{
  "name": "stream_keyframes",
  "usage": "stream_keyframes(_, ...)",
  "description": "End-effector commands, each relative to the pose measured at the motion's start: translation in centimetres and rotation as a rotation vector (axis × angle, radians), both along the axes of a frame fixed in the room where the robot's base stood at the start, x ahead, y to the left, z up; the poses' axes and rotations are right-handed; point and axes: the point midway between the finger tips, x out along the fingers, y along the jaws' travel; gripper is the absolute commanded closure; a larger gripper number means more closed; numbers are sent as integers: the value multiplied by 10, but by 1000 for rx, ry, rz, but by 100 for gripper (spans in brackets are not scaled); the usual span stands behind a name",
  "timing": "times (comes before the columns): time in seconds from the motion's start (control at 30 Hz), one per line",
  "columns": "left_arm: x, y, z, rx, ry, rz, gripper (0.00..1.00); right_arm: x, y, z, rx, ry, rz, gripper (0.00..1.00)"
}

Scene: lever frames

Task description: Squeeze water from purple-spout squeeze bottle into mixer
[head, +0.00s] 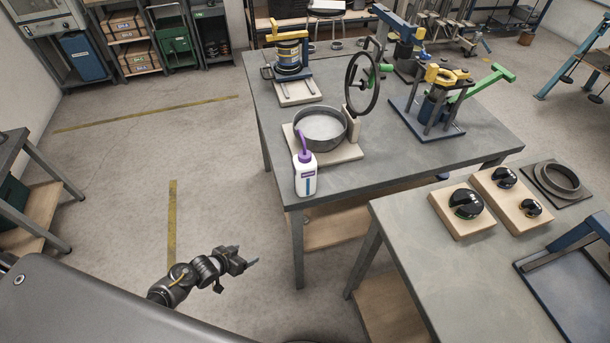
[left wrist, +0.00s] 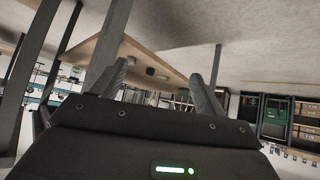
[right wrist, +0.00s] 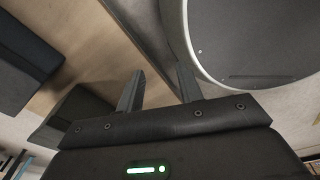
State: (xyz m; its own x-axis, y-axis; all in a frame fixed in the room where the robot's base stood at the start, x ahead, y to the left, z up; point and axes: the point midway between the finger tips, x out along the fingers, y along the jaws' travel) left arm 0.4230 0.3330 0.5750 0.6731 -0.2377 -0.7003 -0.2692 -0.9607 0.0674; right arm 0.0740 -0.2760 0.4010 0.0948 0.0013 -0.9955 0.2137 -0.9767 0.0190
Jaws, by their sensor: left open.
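The squeeze bottle (head: 306,178) is white with a purple cap and bent purple spout. It stands upright at the front left corner of the grey table. The mixer (head: 320,128) is a round metal bowl on a pale base, just behind the bottle, with a black handwheel (head: 362,84) beside it. My left gripper (head: 250,262) is low over the floor, left of and below the table, well apart from the bottle. Its two fingers (left wrist: 162,80) are spread and empty in the left wrist view. My right gripper (right wrist: 154,88) shows only in the right wrist view, fingers apart with nothing between them.
Presses (head: 290,55) and a lever device (head: 436,105) stand farther back on the table. A nearer table (head: 410,260) at right carries wooden blocks with black knobs (head: 466,203). The floor (head: 130,180) left of the table is clear. The table's front edge lies between my left gripper and the bottle.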

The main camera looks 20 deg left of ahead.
Motion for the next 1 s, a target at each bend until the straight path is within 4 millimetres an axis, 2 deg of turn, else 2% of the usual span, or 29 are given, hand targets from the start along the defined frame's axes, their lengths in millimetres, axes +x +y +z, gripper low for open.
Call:
stream_keyframes(0.03, 35, 2, 34, -23, -81, -38, 27, 10, 1, -5, 2, -16, 0, 64)
stream_keyframes(0.07, 52, 1, 55, -41, -123, -61, 27, 13, 2, -7, 3, -21, 0, 64)
stream_keyframes(0.1, 72, -2, 85, -67, -178, -98, 27, 15, 2, -9, 3, -24, 0, 64)
stream_keyframes(0.17, 98, -9, 132, -102, -255, -160, 27, 15, 2, -14, 4, -22, 0, 64)
stream_keyframes(0.2, 110, -15, 164, -123, -304, -208, 27, 13, 2, -16, 3, -20, 0, 64)
stream_keyframes(0.3, 125, -33, 238, -168, -398, -336, 27, 5, 3, -23, 4, -7, -1, 64)
stream_keyframes(0.4, 123, -51, 293, -192, -454, -456, 27, -6, 3, -28, 4, 6, -1, 64)
stream_keyframes(0.5, 111, -68, 334, -210, -480, -560, 27, -12, 3, -31, 3, 15, -1, 64)
stream_keyframes(0.6, 93, -84, 358, -238, -476, -639, 27, -12, 3, -33, 3, 16, -2, 64)
stream_keyframes(0.7, 81, -93, 370, -255, -467, -685, 27, -10, 3, -33, 3, 13, -2, 64)
stream_keyframes(1.0, 78, -100, 372, -263, -461, -700, 27, -3, 3, -35, 3, 4, -2, 64)
